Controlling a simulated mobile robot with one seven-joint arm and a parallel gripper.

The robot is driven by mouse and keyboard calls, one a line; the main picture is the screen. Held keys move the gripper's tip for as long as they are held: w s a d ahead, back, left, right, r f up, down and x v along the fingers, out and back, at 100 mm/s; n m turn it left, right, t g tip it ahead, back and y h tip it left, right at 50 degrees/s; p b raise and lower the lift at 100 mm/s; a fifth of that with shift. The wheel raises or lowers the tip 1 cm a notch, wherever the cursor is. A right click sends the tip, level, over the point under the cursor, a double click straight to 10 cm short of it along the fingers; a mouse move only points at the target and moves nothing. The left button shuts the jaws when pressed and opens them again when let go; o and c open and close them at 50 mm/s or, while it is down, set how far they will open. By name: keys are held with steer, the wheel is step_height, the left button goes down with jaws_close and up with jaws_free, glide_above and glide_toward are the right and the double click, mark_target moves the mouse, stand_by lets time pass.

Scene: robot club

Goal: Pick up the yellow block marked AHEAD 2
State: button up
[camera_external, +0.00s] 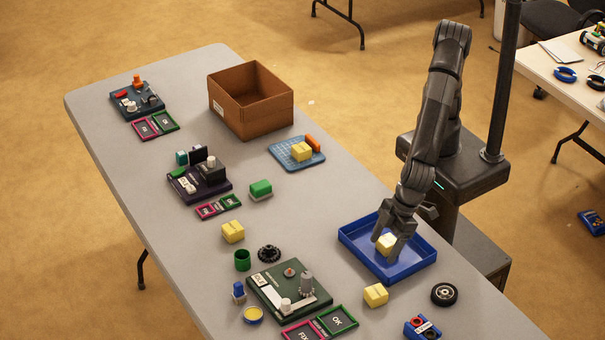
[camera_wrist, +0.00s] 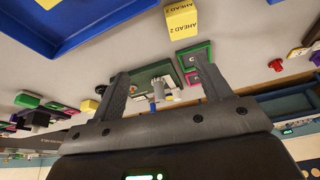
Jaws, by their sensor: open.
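The yellow block marked AHEAD 2 (camera_wrist: 181,20) shows at the top of the wrist view, just beyond the blue tray's edge. It appears to be the yellow block (camera_external: 375,295) on the table in front of the tray in the external view, where its lettering cannot be read. My gripper (camera_external: 389,247) is over the blue tray, up and behind that block, apart from it. In the wrist view its fingers (camera_wrist: 162,77) are spread with nothing held between them. Another yellow block (camera_external: 386,242) shows at the fingers in the external view, apparently inside the tray.
The blue tray (camera_external: 358,261) has raised walls. A black wheel (camera_external: 444,294) and a blue part with red rings (camera_external: 422,328) lie right of the block. A green board (camera_external: 268,296) stands left. More yellow blocks (camera_external: 232,232) and a cardboard box (camera_external: 272,119) are farther back.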

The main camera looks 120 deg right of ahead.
mark_target(375, 292)
steer(key=a+f, duration=0.1)
steer(key=f, duration=0.1)
steer(key=w+a+f, duration=0.1)
steer(key=f, duration=0.2)
steer(key=a+f, duration=0.1)
steer(key=f, duration=0.1)
steer(key=shift+w+a+f, duration=0.2)
steer(key=shift+w+f, duration=0.1)
steer(key=shift+w, duration=0.05)
steer(key=shift+w+a+f, duration=0.1)
steer(key=shift+w+f, duration=0.5)
steer(key=shift+f, duration=0.2)
steer(key=shift+w+f, duration=0.55)
steer(key=shift+f, duration=0.3)
steer(key=shift+w+a+f, duration=0.1)
steer(key=shift+w+f, duration=0.5)
steer(key=shift+f, duration=0.2)
steer(key=c, duration=1.1)
